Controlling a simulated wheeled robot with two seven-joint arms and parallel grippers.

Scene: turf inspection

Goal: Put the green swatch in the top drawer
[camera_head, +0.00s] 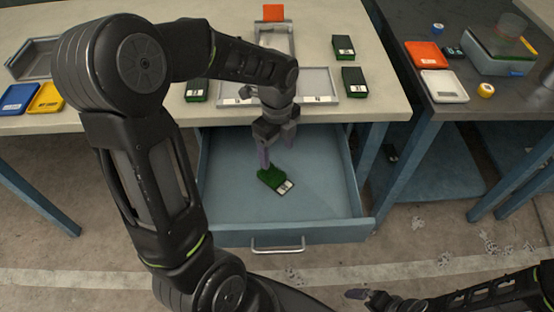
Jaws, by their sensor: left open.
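The top drawer (316,205) is pulled out below the light workbench, with its blue-grey floor in view. A green swatch (272,177) with a white label at its near end lies tilted over the drawer floor, inside the drawer's outline. My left gripper (265,162) points down into the drawer, with its open fingers at the swatch's far end. I cannot tell whether they touch it. My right gripper (358,294) is low at the bottom edge, in front of the drawer and away from the swatch; its jaw state is unclear.
Green labelled blocks (354,82) and a grey tray (322,84) are on the workbench (375,60). Blue and yellow pieces (46,98) lie at left. My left arm covers the middle left.

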